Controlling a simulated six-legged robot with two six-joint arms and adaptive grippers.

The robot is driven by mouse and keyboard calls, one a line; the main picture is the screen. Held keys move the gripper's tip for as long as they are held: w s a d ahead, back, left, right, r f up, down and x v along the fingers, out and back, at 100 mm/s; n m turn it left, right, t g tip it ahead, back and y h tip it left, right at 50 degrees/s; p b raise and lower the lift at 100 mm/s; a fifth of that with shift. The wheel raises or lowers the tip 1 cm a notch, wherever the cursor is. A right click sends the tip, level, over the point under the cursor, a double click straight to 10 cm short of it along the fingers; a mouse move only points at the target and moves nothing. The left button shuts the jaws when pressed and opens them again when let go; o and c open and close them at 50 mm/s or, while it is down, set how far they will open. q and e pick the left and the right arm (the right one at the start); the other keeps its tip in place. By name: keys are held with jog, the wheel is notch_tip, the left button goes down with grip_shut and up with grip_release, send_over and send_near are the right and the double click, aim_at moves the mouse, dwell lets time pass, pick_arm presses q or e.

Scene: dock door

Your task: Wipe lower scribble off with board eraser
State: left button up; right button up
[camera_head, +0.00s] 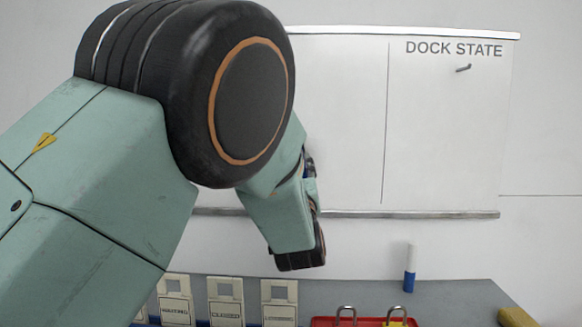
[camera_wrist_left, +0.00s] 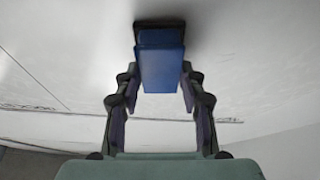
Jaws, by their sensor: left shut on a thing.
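The whiteboard (camera_head: 445,140) hangs on the wall, with "DOCK STATE" at its upper right and a thin vertical dividing line. My left arm covers its left part in the head view. The blue board eraser (camera_wrist_left: 158,68) is between the fingers of my left gripper (camera_wrist_left: 158,80), which is shut on it. Its far dark end is at the white board surface (camera_wrist_left: 75,50), with a soft shadow around it; I cannot tell if it touches. A short grey mark (camera_head: 463,68) shows on the right panel. No lower scribble is clearly visible. My right gripper is not in view.
A grey counter (camera_head: 455,290) runs below the board's ledge (camera_head: 410,215).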

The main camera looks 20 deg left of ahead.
pick_arm(q)
jog(key=s+a+b, duration=0.2)
jog(key=a, duration=0.8)
jog(key=shift+s+a, duration=0.3)
jog(key=shift+s, duration=0.05)
dwell(0.6)
jog(key=shift+s+d+b, duration=0.15)
jog(key=shift+s+d, duration=0.1)
jog(key=shift+s, duration=0.7)
jog(key=shift+s+d+b, duration=0.2)
jog(key=shift+s+d, duration=0.05)
jog(key=shift+s, duration=0.7)
jog(key=shift+s+d+b, duration=0.15)
jog(key=shift+s+d, duration=0.1)
jog(key=shift+s, duration=0.7)
